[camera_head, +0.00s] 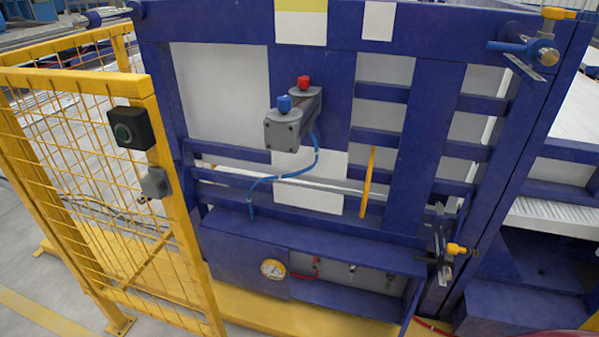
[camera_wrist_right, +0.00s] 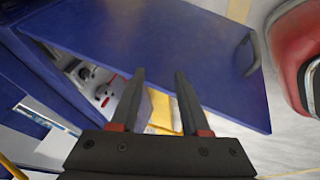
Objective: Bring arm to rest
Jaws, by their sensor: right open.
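My right gripper (camera_wrist_right: 160,72) shows in the right wrist view. Its two dark fingers are parted with nothing between them. Beyond the fingertips is a blue panel (camera_wrist_right: 170,40) with a dark handle at its right end. The gap between the fingers and the panel is hard to judge. Neither gripper shows in the head view, and my left gripper is in no frame.
A blue machine frame (camera_head: 411,150) carries a grey box (camera_head: 284,130) with blue and red buttons. A yellow mesh fence (camera_head: 181,210) with a black button box (camera_head: 129,128) stands at the left. Yellow-handled clamps (camera_head: 542,50) project at the right.

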